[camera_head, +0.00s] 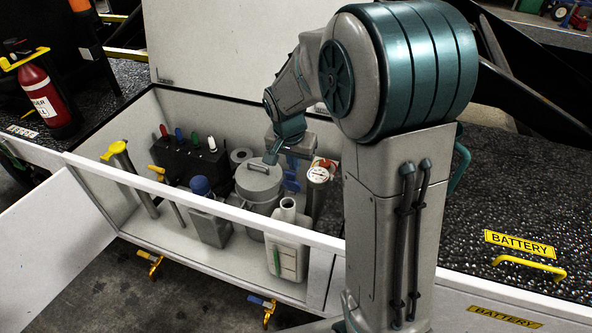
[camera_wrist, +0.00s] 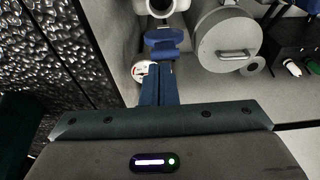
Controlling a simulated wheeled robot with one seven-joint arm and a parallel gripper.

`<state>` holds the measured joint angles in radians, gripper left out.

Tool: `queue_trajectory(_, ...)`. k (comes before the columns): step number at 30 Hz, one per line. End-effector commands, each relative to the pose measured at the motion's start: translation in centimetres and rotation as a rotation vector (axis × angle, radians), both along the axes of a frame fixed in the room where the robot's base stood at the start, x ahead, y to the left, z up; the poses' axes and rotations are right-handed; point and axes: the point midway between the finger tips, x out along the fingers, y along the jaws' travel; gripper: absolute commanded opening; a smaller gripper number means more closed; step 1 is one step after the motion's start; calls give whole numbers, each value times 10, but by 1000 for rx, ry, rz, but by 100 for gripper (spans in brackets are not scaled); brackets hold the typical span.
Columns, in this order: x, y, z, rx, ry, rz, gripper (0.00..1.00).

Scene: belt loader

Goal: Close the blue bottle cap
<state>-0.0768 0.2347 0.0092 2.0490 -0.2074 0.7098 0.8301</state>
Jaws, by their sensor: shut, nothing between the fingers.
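The blue cap (camera_wrist: 165,42) lies just beyond my fingertips in the wrist view, beside the round neck of a white bottle (camera_wrist: 160,6). It looks swung back from the neck, which is uncovered. In the head view the white bottle (camera_head: 287,240) stands upright in the open bin, its neck open, with the blue cap (camera_head: 291,186) behind it. My gripper (camera_wrist: 158,70) is shut and empty, its blue fingers pointing at the cap. Whether they touch it I cannot tell. In the head view my gripper (camera_head: 291,174) reaches down into the bin.
A grey lidded pot (camera_head: 258,185) stands left of the white bottle, and a grey container with a blue top (camera_head: 201,187) is farther left. A round gauge (camera_head: 318,174) is close on the right. The white bin wall (camera_head: 210,204) runs along the front.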

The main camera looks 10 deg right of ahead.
Motion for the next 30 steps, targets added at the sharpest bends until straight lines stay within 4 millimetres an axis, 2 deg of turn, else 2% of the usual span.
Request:
queue_trajectory(1, -3, 5, -8, -14, -22, 9, 0)
queue_trajectory(7, -14, 17, -10, -64, -102, 19, 0)
queue_trajectory(30, -47, 36, -27, -257, -391, 11, 0)
